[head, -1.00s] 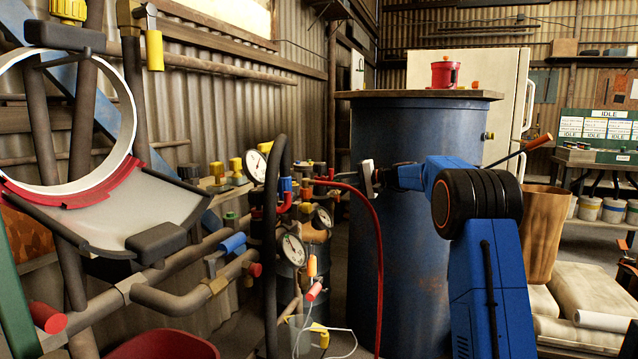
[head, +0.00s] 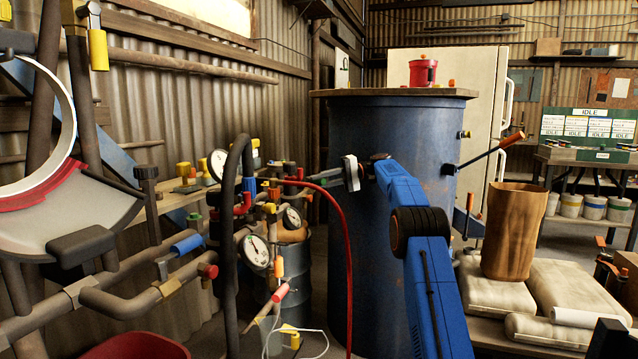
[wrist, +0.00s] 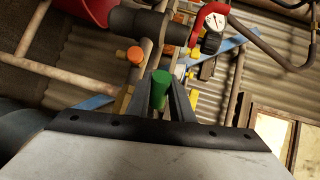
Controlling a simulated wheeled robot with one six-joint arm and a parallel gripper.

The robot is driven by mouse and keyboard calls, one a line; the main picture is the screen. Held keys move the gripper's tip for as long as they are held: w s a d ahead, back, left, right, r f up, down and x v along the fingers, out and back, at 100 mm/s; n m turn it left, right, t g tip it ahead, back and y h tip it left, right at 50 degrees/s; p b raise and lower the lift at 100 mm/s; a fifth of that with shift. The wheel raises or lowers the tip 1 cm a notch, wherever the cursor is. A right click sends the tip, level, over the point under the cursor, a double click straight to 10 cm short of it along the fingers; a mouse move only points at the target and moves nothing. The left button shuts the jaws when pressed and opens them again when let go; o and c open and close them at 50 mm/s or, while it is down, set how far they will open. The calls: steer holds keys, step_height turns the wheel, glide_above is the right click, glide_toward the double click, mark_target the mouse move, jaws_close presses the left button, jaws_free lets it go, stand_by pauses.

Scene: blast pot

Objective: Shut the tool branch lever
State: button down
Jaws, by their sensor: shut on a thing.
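In the wrist view, my gripper (wrist: 162,90) is shut on a green handle (wrist: 160,77), with a dark finger on each side of it. Which lever this green handle is cannot be told, as no label shows. In the head view, my gripper (head: 326,177) reaches left from the blue arm, in front of the blue drum and beside the cluster of pipes and valves (head: 272,205). The green handle is too small or hidden there. A lever with a blue grip (head: 187,244) sits on the pipes at lower left.
A large blue drum (head: 385,270) stands behind my arm. A red hose (head: 346,240) hangs below my gripper. Pressure gauges (head: 255,252) stand left of it. Sacks (head: 560,290) lie at right.

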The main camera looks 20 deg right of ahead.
steer(key=shift+w+d+f+n+g, duration=0.1)
steer(key=shift+d+n+g, duration=0.15)
steer(key=shift+g, duration=0.35)
steer(key=c, duration=1.6)
jaws_free()
steer(key=shift+o, duration=0.2)
steer(key=shift+a+t, duration=0.15)
steer(key=shift+t, duration=0.15)
